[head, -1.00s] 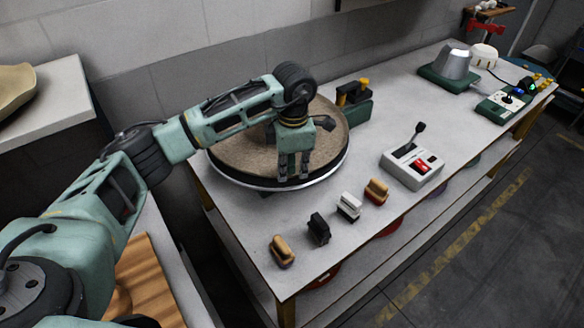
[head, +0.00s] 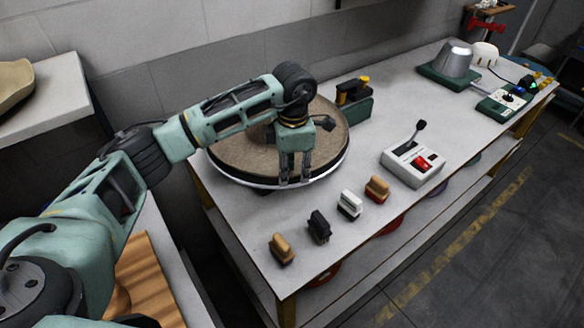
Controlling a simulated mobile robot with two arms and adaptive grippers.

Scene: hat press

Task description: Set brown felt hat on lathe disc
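A wide round brown felt surface, which looks like the brim of the brown felt hat (head: 236,151), lies flat on the lathe disc (head: 245,182). The disc shows as a pale metal rim along the front, and the hat's middle is partly hidden by my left arm. My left gripper (head: 295,183) points down at the front edge of the hat and disc. Its two fingers stand apart with a gap between them. I cannot tell whether the fingertips touch the brim. My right gripper is out of view.
Several brushes, one of them black (head: 319,227), stand along the table's front edge. A lever control box (head: 414,163) is right of the disc, and a green box (head: 354,103) is behind it. A metal cone (head: 453,60) stands far right. The table (head: 400,97) between is clear.

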